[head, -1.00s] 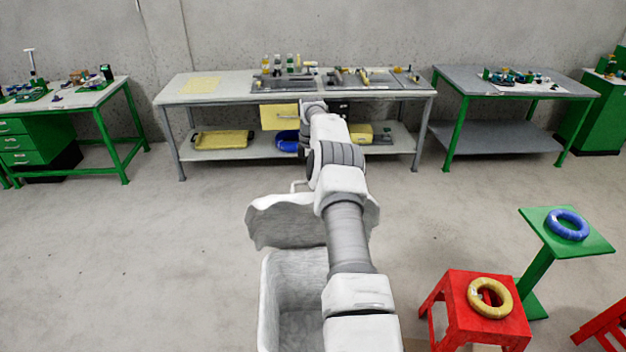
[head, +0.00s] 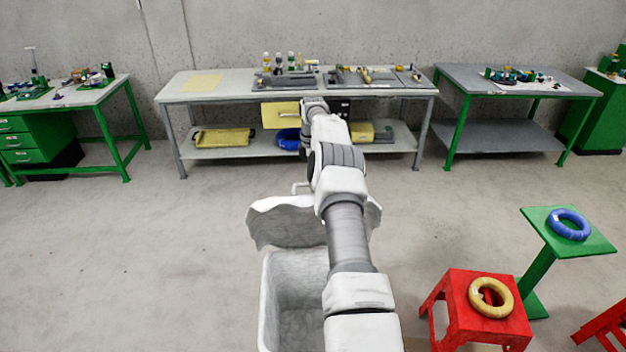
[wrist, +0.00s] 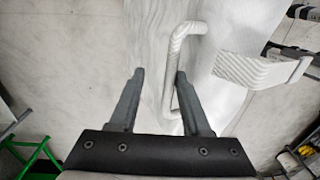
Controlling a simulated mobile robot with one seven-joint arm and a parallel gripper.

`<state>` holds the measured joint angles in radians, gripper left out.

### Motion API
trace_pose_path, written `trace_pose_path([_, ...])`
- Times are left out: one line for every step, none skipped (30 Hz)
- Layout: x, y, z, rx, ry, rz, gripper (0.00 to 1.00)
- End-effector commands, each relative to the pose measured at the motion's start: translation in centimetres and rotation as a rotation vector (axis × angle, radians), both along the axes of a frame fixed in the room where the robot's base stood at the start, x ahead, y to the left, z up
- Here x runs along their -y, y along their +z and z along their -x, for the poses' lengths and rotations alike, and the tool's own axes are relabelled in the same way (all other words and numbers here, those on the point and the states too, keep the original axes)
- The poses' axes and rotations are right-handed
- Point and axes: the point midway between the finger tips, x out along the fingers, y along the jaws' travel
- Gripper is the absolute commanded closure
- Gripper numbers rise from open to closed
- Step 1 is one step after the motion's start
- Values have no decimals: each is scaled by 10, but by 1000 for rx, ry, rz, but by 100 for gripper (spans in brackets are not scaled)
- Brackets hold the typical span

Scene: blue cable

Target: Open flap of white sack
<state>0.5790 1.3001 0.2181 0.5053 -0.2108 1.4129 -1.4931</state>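The white sack (head: 290,300) stands below my arm in the head view, its mouth uncovered. Its flap (head: 285,222) is raised at the far side of the mouth. A white loop handle (head: 299,187) sticks up from the flap's top edge. In the wrist view the handle (wrist: 171,85) runs between my gripper's (wrist: 160,76) two fingers, close to the right finger. The fingers are spread apart and not closed on it. The flap surface (wrist: 225,60) lies behind and to the right.
A red stool (head: 470,310) with a yellow cable ring (head: 473,297) and a green stand (head: 545,265) with a blue ring (head: 553,225) stand at the right. A long workbench (head: 225,92) is along the wall. The floor left of the sack is clear.

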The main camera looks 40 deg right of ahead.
Motion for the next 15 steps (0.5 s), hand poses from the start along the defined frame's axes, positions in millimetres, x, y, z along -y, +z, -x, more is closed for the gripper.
trace_pose_path([0,2,-1,2,0,1,53])
trace_pose_path([0,4,-1,2,0,1,53])
trace_pose_path([0,8,-1,2,0,1,53])
trace_pose_path([1,11,-2,3,0,2,53])
trace_pose_path([1,15,-2,4,-1,3,53])
trace_pose_path([1,22,-2,4,-1,3,53])
trace_pose_path([1,28,-3,6,-1,2,53])
trace_pose_path([1,32,-3,3,-1,2,53])
trace_pose_path([2,38,-3,3,-1,2,53])
trace_pose_path([2,42,-3,3,0,2,53])
trace_pose_path([2,46,-3,3,0,2,53])
trace_pose_path([2,52,-3,3,0,2,53])
trace_pose_path([2,58,-3,3,1,2,53])
trace_pose_path([2,61,-4,2,1,1,53])
trace_pose_path([2,64,-4,0,1,1,53])
